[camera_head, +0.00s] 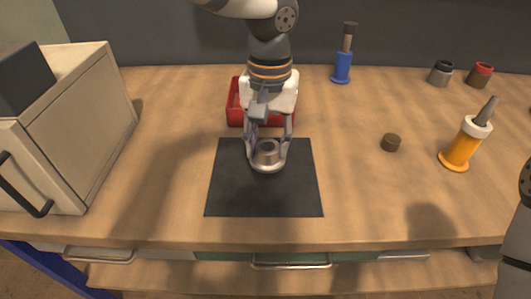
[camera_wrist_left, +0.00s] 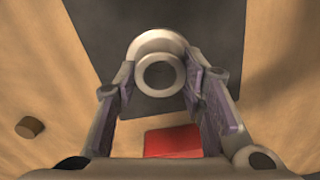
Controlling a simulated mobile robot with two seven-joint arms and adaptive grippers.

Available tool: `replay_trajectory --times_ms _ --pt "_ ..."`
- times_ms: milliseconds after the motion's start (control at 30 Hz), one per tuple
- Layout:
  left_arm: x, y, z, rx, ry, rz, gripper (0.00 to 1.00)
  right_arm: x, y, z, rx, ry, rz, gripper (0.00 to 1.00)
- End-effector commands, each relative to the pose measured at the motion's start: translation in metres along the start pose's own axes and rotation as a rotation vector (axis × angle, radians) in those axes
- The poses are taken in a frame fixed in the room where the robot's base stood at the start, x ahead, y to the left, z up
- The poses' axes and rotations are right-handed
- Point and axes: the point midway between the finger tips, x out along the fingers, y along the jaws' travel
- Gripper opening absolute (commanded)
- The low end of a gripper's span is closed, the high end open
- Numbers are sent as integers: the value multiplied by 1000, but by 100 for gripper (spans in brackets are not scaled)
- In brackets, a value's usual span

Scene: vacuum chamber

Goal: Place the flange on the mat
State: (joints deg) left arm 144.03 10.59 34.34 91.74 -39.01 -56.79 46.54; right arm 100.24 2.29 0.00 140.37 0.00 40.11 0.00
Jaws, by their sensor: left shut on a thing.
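The flange (camera_head: 267,158) is a pale metal ring with a wide base and a raised round neck. It is over the upper middle of the black mat (camera_head: 235,195); I cannot tell if its base touches the mat. My left gripper (camera_head: 268,145) comes down from above and is shut on the flange, one finger on each side. In the left wrist view the flange (camera_wrist_left: 160,72) shows between the fingertips, with the dark mat (camera_wrist_left: 215,35) behind it. Only part of my right arm shows at the right edge of the head view; its gripper is out of view.
A red bin (camera_head: 235,103) stands just behind the mat, partly hidden by my left arm. A beige box (camera_head: 85,115) is at left. The mat's front is clear.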

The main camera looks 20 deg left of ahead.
Motion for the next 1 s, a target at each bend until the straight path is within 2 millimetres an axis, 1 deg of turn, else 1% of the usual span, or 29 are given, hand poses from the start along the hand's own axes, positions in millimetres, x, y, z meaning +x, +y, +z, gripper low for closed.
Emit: replay_trajectory --times_ms 33,167,200,300,333,400,567,700,733,800,1000 --pt "6 -2 -3 -1 -2 2 5 2 0 1 0 -5 0 70" --pt "14 -8 -10 -1 2 1 5 4 0 2 0 -11 0 70" --pt "20 -11 -12 -2 0 1 5 5 0 4 0 -16 1 70" --pt "40 -10 -11 1 0 -1 5 6 0 4 0 -20 1 70" --pt "45 -10 -11 1 1 -1 5 6 0 4 0 -21 1 70" --pt "47 -9 -11 0 6 1 5 6 0 4 0 -20 1 70" --pt "45 -9 -12 0 9 1 5 6 0 4 0 -18 1 70" --pt "49 -9 -11 1 8 0 5 5 0 4 0 -16 1 70" --pt "49 -9 -11 1 7 0 44 5 0 4 0 -17 1 70" --pt "49 -9 -11 1 7 0 57 5 0 4 0 -17 1 70" --pt "49 -9 -11 1 7 0 57 5 0 4 0 -17 1 70"
